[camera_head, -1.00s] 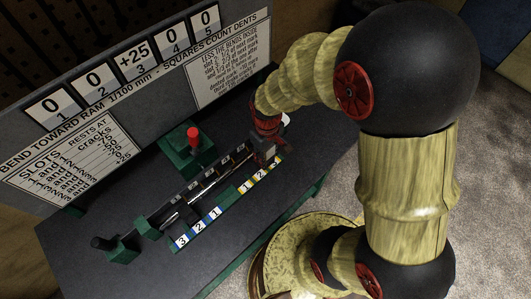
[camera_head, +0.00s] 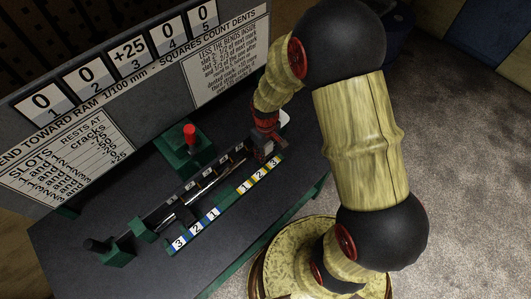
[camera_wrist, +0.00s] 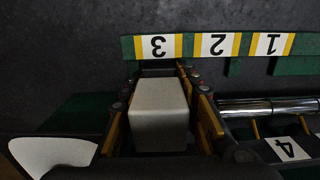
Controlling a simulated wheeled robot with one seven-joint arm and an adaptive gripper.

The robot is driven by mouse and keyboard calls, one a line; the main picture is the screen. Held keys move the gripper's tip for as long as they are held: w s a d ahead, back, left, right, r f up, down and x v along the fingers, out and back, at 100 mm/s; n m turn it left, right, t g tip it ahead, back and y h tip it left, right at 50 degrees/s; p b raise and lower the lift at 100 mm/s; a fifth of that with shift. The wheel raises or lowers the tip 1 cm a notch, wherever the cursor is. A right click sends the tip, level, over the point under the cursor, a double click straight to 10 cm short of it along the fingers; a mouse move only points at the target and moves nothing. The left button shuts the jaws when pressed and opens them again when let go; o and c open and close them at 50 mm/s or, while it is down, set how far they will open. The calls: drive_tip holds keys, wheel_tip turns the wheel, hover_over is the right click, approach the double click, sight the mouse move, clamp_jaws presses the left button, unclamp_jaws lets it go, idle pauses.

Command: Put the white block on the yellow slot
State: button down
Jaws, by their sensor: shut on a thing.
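The white block (camera_wrist: 158,110) is between the two fingers of my gripper (camera_wrist: 160,100) in the wrist view, and the gripper is shut on it. The yellow-marked slot labels 1 (camera_wrist: 271,45), 2 (camera_wrist: 217,45) and 3 (camera_wrist: 157,46) run in a row beyond the fingertips, upside down in that view. The block lines up with label 3. In the head view my gripper (camera_head: 264,148) is at the right end of the fixture, beside yellow label 3 (camera_head: 276,161). The block is hard to make out there. I cannot tell whether it touches the fixture.
Blue-marked labels (camera_head: 197,227) continue the row leftward. A shiny shaft (camera_wrist: 268,107) lies along the fixture. A green block with a red knob (camera_head: 190,134) stands behind it. A white rounded piece (camera_wrist: 50,155) is beside the gripper. A sign board (camera_head: 130,100) rises behind the bench.

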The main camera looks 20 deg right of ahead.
drive_tip(key=c, duration=1.3)
unclamp_jaws()
drive_tip(key=shift+c, duration=0.2)
wheel_tip(320, 180, up, 12)
drive_tip(key=p, duration=0.2)
drive_tip(key=shift+f+p, duration=0.1)
drive_tip(key=shift+p, duration=0.3)
drive_tip(key=s+r+m+t, duration=0.2)
drive_tip(key=s+r, duration=0.6)
drive_tip(key=r, duration=0.4)
drive_tip(key=s+r+m+t, duration=0.2)
drive_tip(key=s+r, duration=0.6)
drive_tip(key=r, duration=0.5)
drive_tip(key=shift+s+r+m+t, duration=0.2)
drive_tip(key=shift+s+m+t, duration=0.1)
drive_tip(key=shift+t, duration=0.5)
